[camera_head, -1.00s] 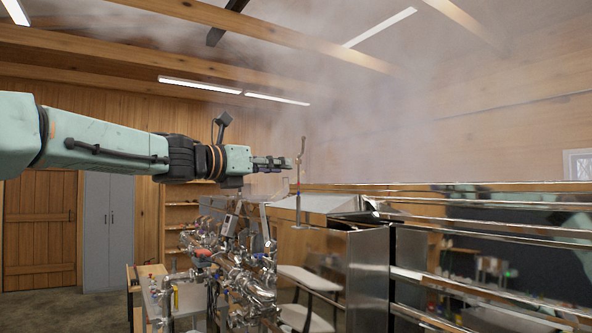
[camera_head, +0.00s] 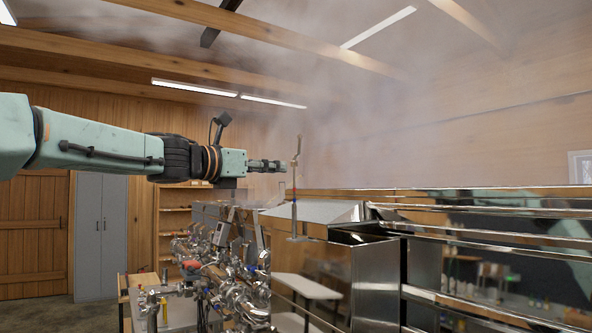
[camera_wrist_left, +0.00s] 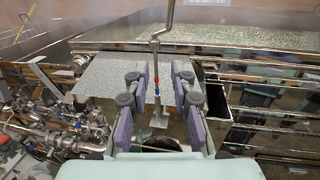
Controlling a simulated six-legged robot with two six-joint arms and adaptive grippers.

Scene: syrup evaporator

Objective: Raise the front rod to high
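The front rod (camera_head: 294,185) is a thin, upright metal rod with a bent top and a small foot plate. It stands at the near left corner of the metal evaporator (camera_head: 375,265). In the left wrist view the rod (camera_wrist_left: 156,72) shows a red and a blue band and lines up with the gap between the fingers. My left gripper (camera_head: 284,166) is open, level, and close to the rod's upper part. In the left wrist view the fingers of the left gripper (camera_wrist_left: 160,72) are apart with nothing clamped. My right gripper is not in view.
Metal pipes and valves (camera_head: 235,270) crowd the area below my left arm. A flat grey cover (camera_head: 315,212) lies beside the rod. Long metal rails (camera_head: 490,240) run to the right. Steam hangs above; the air around the gripper is otherwise clear.

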